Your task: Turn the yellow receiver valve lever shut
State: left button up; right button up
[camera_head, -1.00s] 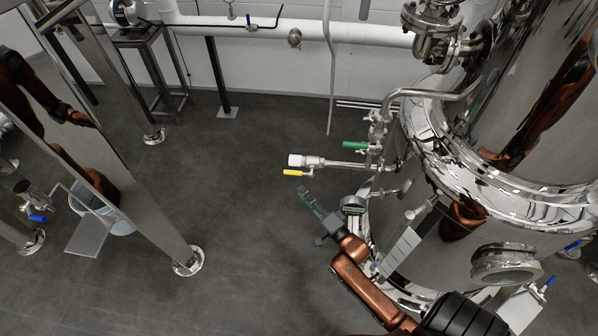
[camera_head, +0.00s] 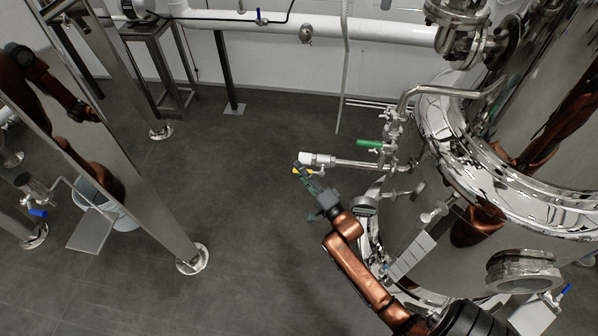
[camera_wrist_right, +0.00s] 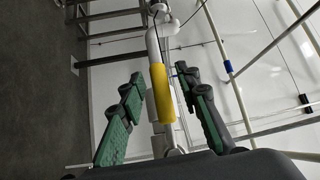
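The yellow valve lever (camera_head: 297,171) sits under the white end of a thin steel pipe (camera_head: 318,160) that sticks out left from the large steel tank. My right gripper (camera_head: 302,170) is at the lever in the head view and partly covers it. In the right wrist view the yellow lever (camera_wrist_right: 162,93) lies between the two open green-padded fingers of my right gripper (camera_wrist_right: 158,100), with gaps visible on both sides. My left gripper is not in view as itself; copper-coloured arm shapes show only in the shiny surfaces.
A green-handled valve (camera_head: 369,144) is on the piping just above and right. The polished tank (camera_head: 440,250) stands close on the right of my arm. A steel leg (camera_head: 150,190) and a bucket (camera_head: 118,215) are at the left. The floor between is clear.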

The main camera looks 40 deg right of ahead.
jog(key=shift+c, duration=0.4)
grip_shut()
jog(key=shift+a, duration=0.1)
